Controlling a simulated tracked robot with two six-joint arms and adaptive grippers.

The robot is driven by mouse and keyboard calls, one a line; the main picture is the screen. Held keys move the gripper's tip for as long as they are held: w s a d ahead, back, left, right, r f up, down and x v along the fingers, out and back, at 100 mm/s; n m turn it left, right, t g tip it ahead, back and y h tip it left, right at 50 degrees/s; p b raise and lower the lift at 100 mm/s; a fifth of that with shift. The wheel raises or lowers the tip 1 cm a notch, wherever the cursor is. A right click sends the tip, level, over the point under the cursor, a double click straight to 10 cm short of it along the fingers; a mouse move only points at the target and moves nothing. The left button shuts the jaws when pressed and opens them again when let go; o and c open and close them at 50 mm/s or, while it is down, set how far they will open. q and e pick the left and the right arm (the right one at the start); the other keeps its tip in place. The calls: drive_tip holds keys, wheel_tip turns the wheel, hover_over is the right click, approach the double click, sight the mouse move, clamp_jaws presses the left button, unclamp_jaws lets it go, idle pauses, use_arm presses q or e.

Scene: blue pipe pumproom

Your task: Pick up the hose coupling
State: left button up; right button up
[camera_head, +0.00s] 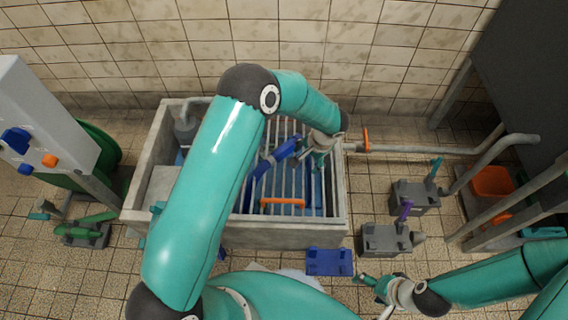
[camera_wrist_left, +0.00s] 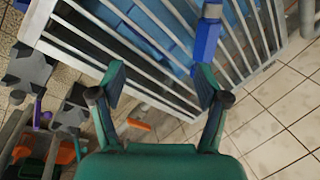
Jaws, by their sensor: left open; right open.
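A blue piece that looks like the hose coupling (camera_head: 275,158) lies slantwise on the bars of a grate over a sump. In the left wrist view, the blue piece (camera_wrist_left: 206,42) has a grey end and appears just beyond the right-hand finger. My left gripper (camera_head: 320,157) is open and empty above the grate, to the right of the blue piece in the head view. Its fingers are spread wide in the left wrist view (camera_wrist_left: 161,88). Whether a finger touches the piece cannot be told. My right gripper (camera_head: 371,284) is open, low at the front right, away from the sump.
The concrete sump (camera_head: 340,210) has a raised rim and a barred grate with an orange bar (camera_head: 283,203). Grey valve blocks (camera_head: 386,240) and a blue block (camera_head: 329,262) stand on the floor. A pipe (camera_head: 430,150) and dark cabinet lie right; a tiled wall is behind.

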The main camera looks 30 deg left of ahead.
use_arm(q)
drive_tip(key=w+a+r+t+y+b, duration=0.1)
drive_tip(key=w+a+y+b, duration=0.15)
drive_tip(key=w, duration=0.25)
drive_tip(key=b, duration=0.2)
approach(286, 150)
drive_tip(key=x, duration=0.5)
drive_tip(key=shift+w+r, duration=0.1)
drive_tip(key=shift+w, duration=0.3)
drive_tip(key=x, duration=0.3)
drive_tip(key=b+x, duration=0.1)
drive_tip(key=shift+s+a+f, duration=0.15)
drive_tip(key=shift+s+f, duration=0.2)
drive_tip(key=shift+f, duration=0.05)
drive_tip(key=shift+w+a+f, duration=0.1)
drive_tip(key=shift+a+f, duration=0.05)
drive_tip(key=shift+f, duration=0.05)
clamp_jaws()
use_arm(e)
wheel_tip(286, 150, down, 7)
